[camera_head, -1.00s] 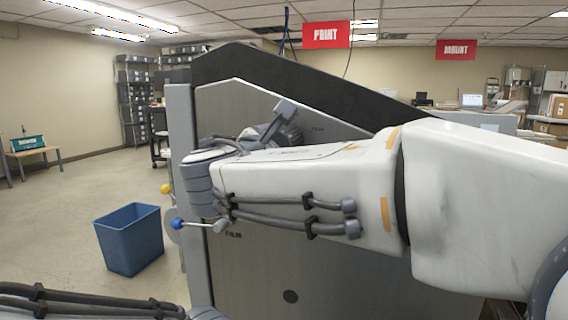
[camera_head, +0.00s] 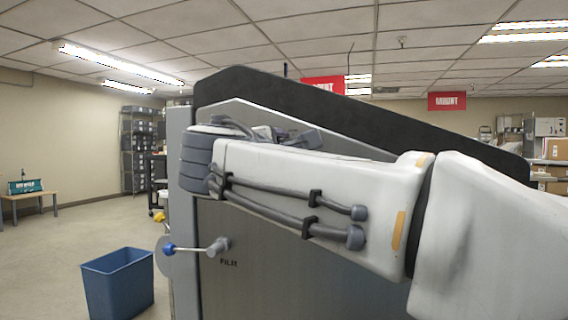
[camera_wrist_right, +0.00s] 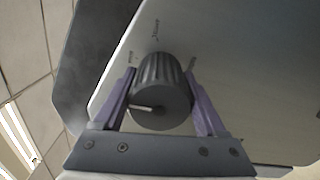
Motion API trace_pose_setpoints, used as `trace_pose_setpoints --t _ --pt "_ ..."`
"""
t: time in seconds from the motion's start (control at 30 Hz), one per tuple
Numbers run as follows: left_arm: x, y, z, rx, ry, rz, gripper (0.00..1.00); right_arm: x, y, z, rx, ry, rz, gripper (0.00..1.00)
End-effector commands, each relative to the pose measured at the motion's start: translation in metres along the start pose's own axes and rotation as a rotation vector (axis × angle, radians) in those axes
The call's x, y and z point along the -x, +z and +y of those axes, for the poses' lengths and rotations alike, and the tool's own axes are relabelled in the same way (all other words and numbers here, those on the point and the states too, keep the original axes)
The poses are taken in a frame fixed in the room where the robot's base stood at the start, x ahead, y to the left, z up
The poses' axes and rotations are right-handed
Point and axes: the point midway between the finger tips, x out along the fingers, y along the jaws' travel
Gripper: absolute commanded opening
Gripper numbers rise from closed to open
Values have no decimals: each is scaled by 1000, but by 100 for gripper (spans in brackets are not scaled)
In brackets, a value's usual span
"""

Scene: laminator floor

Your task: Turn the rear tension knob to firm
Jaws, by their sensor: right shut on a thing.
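The tension knob (camera_wrist_right: 160,82) is a grey ribbed cylinder on the pale panel of the machine in the right wrist view. A short white mark on its end face points left in that picture. Small labels stand around its base, too small to read. My right gripper (camera_wrist_right: 159,74) has its purple fingers on both sides of the knob and is shut on it. In the head view my right arm reaches left across the machine (camera_head: 300,265), and the knob cannot be made out there. My left gripper is out of view.
A lever with a blue ball (camera_head: 169,248) sticks out at the machine's left edge, below my arm. A blue bin (camera_head: 118,284) stands on the floor to the left. Open floor lies beyond, with a small table (camera_head: 30,196) and shelves (camera_head: 138,150) farther back.

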Motion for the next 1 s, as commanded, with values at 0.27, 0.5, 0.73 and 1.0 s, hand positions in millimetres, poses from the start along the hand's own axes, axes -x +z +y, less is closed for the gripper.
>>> trace_pose_setpoints --t 0.27,0.5,0.73,1.0 --pt "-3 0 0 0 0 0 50 1 -2 -3 -20 -5 4 18" --pt "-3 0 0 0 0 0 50 1 -2 -3 -19 -5 4 18" --pt "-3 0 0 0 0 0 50 0 -2 -2 -20 -3 2 100" --pt "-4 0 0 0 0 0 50 14 -2 -1 -21 -2 5 100"
